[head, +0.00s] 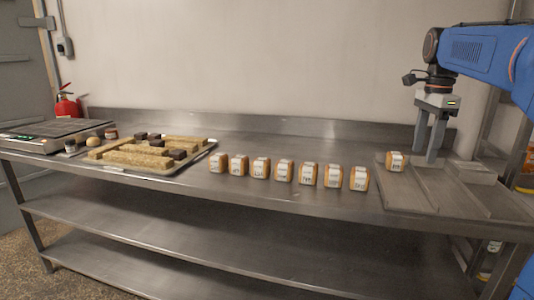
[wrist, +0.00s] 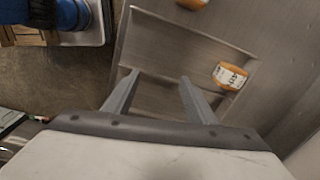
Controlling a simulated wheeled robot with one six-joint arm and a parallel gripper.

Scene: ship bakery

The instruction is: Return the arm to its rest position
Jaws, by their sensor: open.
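My gripper (head: 430,150) hangs pointing down from the blue arm at the right of the head view. Its two fingers are apart with nothing between them. In the wrist view the fingers (wrist: 155,95) also show spread and empty, over a grey metal tray (wrist: 190,50). A small labelled orange-brown loaf (head: 395,161) sits at the left part of this tray in the head view, to the left of the fingers and apart from them. The same loaf shows right of the fingers in the wrist view (wrist: 230,76).
A row of several similar loaves (head: 284,171) stands along the steel table (head: 200,185). A tray (head: 158,168) of bars and dark blocks lies to the left, beside a scale-like device (head: 45,132). A wall stands behind the table. Space above the table's middle is clear.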

